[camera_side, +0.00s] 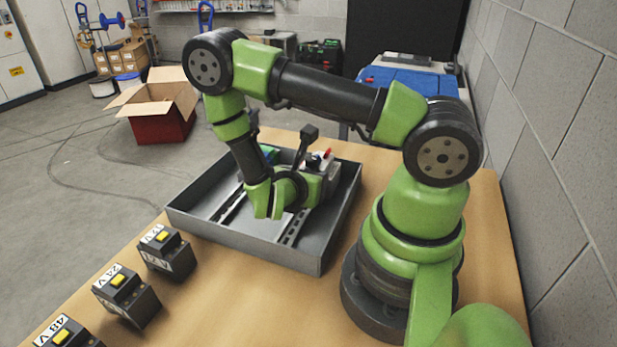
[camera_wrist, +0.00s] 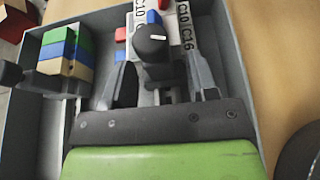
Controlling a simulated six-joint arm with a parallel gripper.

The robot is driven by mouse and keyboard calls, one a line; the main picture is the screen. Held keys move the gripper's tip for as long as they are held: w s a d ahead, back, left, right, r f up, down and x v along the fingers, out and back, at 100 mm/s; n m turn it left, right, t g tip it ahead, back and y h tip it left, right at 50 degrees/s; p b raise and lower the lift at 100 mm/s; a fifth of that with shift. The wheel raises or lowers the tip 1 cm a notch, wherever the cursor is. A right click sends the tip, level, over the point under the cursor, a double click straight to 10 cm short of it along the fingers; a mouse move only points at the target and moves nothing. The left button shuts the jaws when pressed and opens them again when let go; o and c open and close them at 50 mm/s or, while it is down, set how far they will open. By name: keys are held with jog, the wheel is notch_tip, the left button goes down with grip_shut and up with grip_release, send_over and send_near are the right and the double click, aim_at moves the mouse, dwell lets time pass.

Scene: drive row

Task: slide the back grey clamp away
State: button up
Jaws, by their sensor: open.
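My gripper (camera_wrist: 163,64) is open in the wrist view, with one dark finger on each side of a dark rounded knob (camera_wrist: 152,42). I cannot tell whether either finger touches it. No grey clamp can be made out for sure; the knob may be part of one. White modules (camera_wrist: 183,22) marked C10 and C16 sit just beyond. A green, blue and tan block stack (camera_wrist: 63,52) stands to the left. In the side view my wrist is low inside the grey tray (camera_side: 250,245) and hides much of the row.
Metal rails (camera_side: 290,228) lie in the tray, whose raised walls surround the work. Three dark boxes with yellow buttons (camera_side: 168,250) stand on the wooden table (camera_side: 215,305) at the left. An open cardboard box (camera_side: 160,100) is on the floor behind.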

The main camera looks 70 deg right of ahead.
jog(key=shift+d, duration=0.2)
jog(key=c, duration=0.9)
jog(key=shift+a, duration=3.1)
jog(key=o, duration=0.9)
